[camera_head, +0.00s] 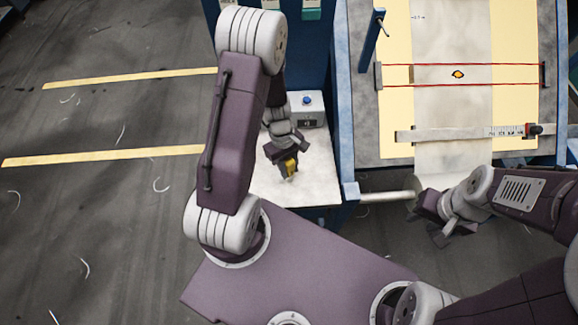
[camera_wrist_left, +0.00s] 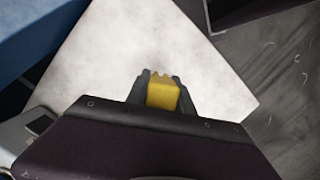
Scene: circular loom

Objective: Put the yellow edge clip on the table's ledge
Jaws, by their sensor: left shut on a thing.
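The yellow edge clip (camera_wrist_left: 163,93) is a small yellow block with a toothed end. It also shows in the head view (camera_head: 291,166), partly covered by the fingers. My left gripper (camera_head: 289,168) is shut on it over the pale ledge (camera_head: 318,188), beside the blue frame. In the left wrist view, the two dark fingers of my left gripper (camera_wrist_left: 161,86) flank the clip, and the pale ledge (camera_wrist_left: 150,40) lies beyond. I cannot tell whether the clip touches the ledge. My right gripper (camera_head: 440,236) is at the lower right by the roller; its fingers are too unclear to judge.
A grey box with a blue button (camera_head: 306,108) stands at the back of the ledge. The yellow-bordered inspection table (camera_head: 395,110) with fabric, red lines and a ruler bar (camera_head: 455,133) is to the right. A blue post (camera_head: 372,40) rises at its left. The ledge's front is clear.

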